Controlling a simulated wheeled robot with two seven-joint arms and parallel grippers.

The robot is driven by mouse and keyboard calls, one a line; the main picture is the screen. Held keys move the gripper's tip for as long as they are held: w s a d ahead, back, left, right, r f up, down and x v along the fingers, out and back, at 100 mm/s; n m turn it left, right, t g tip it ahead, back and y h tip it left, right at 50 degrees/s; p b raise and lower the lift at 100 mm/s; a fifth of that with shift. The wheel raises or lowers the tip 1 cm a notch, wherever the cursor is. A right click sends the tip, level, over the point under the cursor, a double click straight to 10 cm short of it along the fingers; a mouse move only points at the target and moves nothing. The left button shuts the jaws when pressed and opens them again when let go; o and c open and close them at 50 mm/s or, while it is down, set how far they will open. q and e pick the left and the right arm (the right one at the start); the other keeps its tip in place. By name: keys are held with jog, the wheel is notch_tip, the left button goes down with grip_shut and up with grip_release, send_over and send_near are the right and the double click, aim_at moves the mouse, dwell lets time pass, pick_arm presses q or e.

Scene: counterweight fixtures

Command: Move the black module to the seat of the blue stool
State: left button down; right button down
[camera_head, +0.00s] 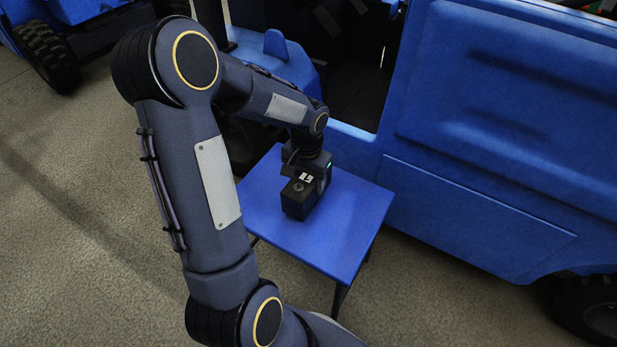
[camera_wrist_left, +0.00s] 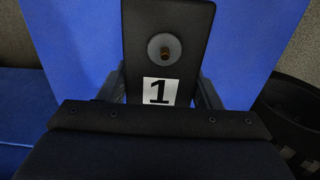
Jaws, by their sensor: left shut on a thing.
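The black module (camera_head: 297,205) is a dark block with a round metal knob and a white label on its top. It is upright over the middle of the blue stool's seat (camera_head: 345,236), at or very close to the surface; I cannot tell for sure whether it touches. My left gripper (camera_head: 308,188) is shut on the module. In the left wrist view the module (camera_wrist_left: 190,45) shows its label "1" between the two fingers, with the blue seat (camera_wrist_left: 75,55) on both sides. The module's lower part is partly hidden. My right gripper is not in view.
A large blue vehicle (camera_head: 490,150) stands close behind and right of the stool, with a dark open doorway (camera_head: 355,90). Another blue vehicle with a black wheel (camera_head: 47,55) is at the upper left. Grey floor (camera_head: 80,220) is free at left.

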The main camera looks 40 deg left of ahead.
pick_arm(q)
jog(key=shift+f, duration=0.7)
jog(key=shift+f, duration=0.15)
jog(key=shift+c, duration=2.2)
grip_release()
